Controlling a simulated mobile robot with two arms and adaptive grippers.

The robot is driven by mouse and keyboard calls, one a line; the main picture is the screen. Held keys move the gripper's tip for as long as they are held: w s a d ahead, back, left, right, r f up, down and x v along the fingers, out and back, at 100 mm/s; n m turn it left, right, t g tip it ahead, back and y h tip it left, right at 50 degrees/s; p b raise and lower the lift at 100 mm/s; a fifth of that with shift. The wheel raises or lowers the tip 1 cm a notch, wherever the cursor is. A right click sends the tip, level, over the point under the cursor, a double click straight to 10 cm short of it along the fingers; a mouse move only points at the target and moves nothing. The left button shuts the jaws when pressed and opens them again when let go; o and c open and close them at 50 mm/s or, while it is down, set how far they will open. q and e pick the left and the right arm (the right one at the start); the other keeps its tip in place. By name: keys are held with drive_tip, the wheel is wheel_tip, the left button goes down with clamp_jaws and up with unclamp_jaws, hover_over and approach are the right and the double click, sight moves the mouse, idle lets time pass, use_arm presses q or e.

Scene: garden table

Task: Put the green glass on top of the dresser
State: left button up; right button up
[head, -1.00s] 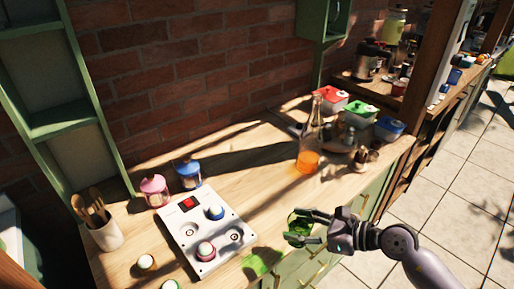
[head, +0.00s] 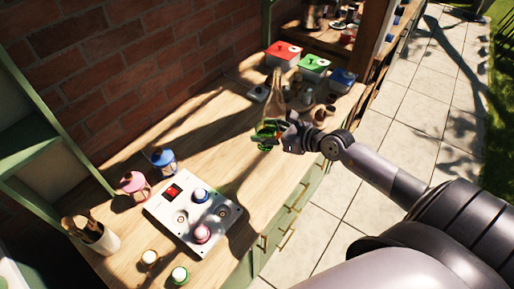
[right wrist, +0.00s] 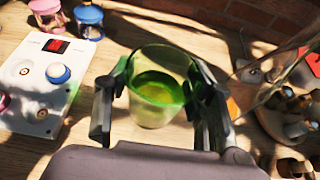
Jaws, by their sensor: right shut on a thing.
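The green glass (right wrist: 158,92) is a clear green tumbler, held upright between the two fingers of my right gripper (right wrist: 160,100) in the right wrist view. In the head view my right gripper (head: 272,134) is over the wooden dresser top (head: 230,165), and the green glass (head: 266,130) shows at its fingertips, partly hidden by them. I cannot tell whether the glass touches the wood. The dresser has green drawers (head: 290,210) below its top. My left gripper is not in view.
A glass bottle (head: 275,88) stands just behind the gripper, near jars and red, green and blue lidded boxes (head: 283,52). The wood between is clear.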

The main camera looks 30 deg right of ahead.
drive_tip(key=shift+w+f+b, duration=0.15)
drive_tip(key=shift+f+b, duration=3.05)
drive_tip(key=shift+f, duration=4.25)
drive_tip(key=shift+f, duration=0.1)
drive_tip(key=o, duration=1.3)
drive_tip(key=shift+f, duration=0.1)
drive_tip(key=shift+o, duration=0.2)
